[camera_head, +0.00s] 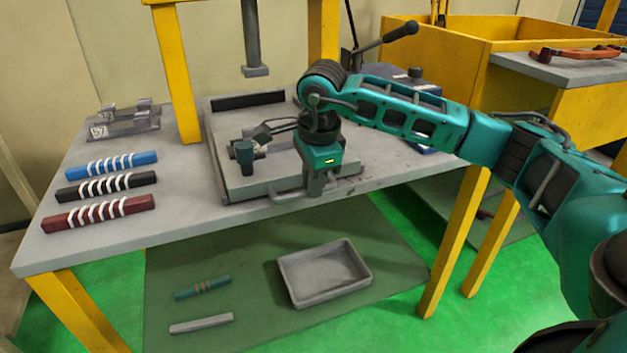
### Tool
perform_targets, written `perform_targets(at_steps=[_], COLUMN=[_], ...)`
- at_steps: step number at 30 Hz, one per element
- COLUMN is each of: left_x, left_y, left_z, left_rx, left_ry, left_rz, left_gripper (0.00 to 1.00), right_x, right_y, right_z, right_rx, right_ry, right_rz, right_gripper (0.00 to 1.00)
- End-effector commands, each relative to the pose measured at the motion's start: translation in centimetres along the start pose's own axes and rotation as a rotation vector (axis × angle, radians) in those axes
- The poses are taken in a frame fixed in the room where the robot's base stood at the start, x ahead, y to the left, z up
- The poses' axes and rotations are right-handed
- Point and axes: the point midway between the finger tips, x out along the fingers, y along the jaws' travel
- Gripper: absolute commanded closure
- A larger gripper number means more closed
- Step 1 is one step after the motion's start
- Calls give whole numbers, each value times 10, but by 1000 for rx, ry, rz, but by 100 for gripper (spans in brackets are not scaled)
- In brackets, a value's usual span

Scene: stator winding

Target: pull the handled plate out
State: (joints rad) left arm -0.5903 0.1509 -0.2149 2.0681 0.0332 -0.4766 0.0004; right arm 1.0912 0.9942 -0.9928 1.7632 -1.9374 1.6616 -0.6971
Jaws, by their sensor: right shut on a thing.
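The handled plate (262,178) is a flat grey slab lying on the grey base under the press on the table. A small dark post (244,157) stands on its left part. My right gripper (316,190) reaches in from the right and points down at the plate's front edge. My left gripper does not show.
The yellow press frame (172,75) with its grey ram (252,45) rises behind the plate. Blue, black and red wrapped bars (105,187) lie on the table at left. A grey tray (322,272) sits on the lower shelf. The table's front edge is clear.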

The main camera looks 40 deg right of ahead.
Motion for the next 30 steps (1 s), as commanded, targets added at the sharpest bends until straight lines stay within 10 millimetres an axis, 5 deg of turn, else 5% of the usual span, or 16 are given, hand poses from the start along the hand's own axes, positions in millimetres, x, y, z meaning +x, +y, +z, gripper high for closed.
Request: perform_targets(at_steps=[9,18,30], left_x=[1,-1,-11], left_y=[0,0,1], left_z=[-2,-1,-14], left_rx=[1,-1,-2], left_ry=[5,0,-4], left_rz=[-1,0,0], left_gripper=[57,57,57], right_x=[0,-5,-84], right_y=[0,-1,-2], right_z=[0,0,0], right_rx=[0,1,0], right_ry=[0,-1,-1], right_rz=[-2,-3,-6], right_gripper=[60,60,60])
